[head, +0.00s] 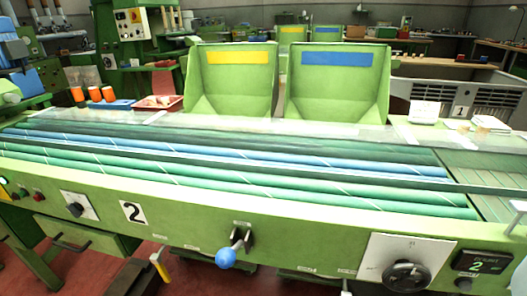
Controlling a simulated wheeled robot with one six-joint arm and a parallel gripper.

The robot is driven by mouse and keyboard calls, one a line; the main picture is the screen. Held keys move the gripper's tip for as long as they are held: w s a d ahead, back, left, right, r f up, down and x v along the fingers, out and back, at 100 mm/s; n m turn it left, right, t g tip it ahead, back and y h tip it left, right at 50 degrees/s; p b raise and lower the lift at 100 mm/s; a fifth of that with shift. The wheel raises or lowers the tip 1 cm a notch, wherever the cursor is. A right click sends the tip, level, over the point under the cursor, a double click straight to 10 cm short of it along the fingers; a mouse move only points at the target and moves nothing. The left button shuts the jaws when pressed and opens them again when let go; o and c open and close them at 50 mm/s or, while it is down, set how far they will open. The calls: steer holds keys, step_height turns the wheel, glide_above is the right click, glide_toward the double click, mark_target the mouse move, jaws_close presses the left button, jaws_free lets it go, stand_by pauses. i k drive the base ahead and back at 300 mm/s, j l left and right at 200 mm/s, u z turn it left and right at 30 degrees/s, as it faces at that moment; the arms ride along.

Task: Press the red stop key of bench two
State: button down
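Bench two (330,228) is a long light-green machine with a "2" plate (133,212) on its front panel. A small red key (38,197) sits at the panel's far left, beside a green key (22,193). It is small in the picture, and I cannot read any label by it. A further small light or key (4,181) is cut by the left edge. I see no gripper clearly in this view, and nothing touches the red key.
A black knob (75,210), a blue-ended lever (228,256), a black dial (405,275) and a counter showing 2 (482,262) are on the same panel. Blue and green rollers (250,165) lie behind it. Two green bins (232,80) stand beyond. Red floor (85,275) shows below.

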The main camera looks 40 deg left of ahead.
mark_target(37, 198)
steer(key=j, duration=0.8)
steer(key=i+j+u, duration=0.1)
steer(key=j, duration=0.7)
steer(key=k+j, duration=0.4)
steer(key=k+j+u, duration=0.15)
steer(key=k+j, duration=0.3)
steer(key=j, duration=0.15)
steer(key=k+j, duration=0.35)
steer(key=j, duration=0.2)
steer(key=u, duration=0.05)
